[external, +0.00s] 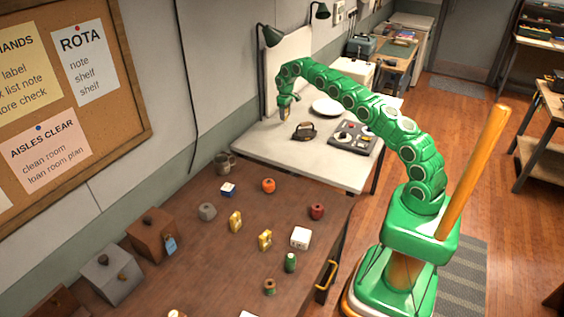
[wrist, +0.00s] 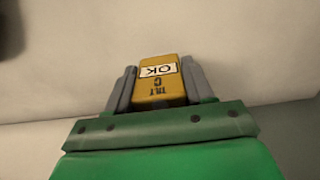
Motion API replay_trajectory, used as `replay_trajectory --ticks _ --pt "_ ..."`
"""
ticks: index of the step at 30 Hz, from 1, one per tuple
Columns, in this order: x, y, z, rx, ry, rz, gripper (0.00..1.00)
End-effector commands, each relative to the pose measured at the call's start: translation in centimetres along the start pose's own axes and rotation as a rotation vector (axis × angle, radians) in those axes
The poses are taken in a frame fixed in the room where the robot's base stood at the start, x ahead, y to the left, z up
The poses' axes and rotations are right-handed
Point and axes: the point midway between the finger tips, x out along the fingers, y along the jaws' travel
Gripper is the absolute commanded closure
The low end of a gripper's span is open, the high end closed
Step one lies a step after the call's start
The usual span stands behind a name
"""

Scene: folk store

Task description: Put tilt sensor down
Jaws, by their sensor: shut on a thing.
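In the wrist view the tilt sensor (wrist: 158,90) is a small yellow-orange block with a white "OK" label and dark lettering. My gripper (wrist: 158,82) is shut on it, with a grey finger on each side. In the external view my gripper (external: 284,108) points down over the left part of the white table (external: 255,145), with the sensor small and hard to make out at its tip. I cannot tell whether the sensor touches the table top.
A dark object with a handle (external: 303,131), a white plate (external: 327,107) and a grey tray with round parts (external: 343,147) are on the white table. A brown table (external: 205,260) in front holds yellow blocks (external: 235,221), a mug (external: 225,164) and boxes. A lamp (external: 272,36) stands behind.

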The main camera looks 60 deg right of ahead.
Motion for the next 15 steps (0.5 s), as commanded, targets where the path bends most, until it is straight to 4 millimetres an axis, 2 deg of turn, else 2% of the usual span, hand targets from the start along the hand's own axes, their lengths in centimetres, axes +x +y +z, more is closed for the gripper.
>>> replay_trajectory --ticks 9,15 --pt "2.7 0.0 0.1 0.0 -0.003 -0.001 0.8" --pt "3.0 0.0 0.0 0.0 -0.001 0.0 0.8"
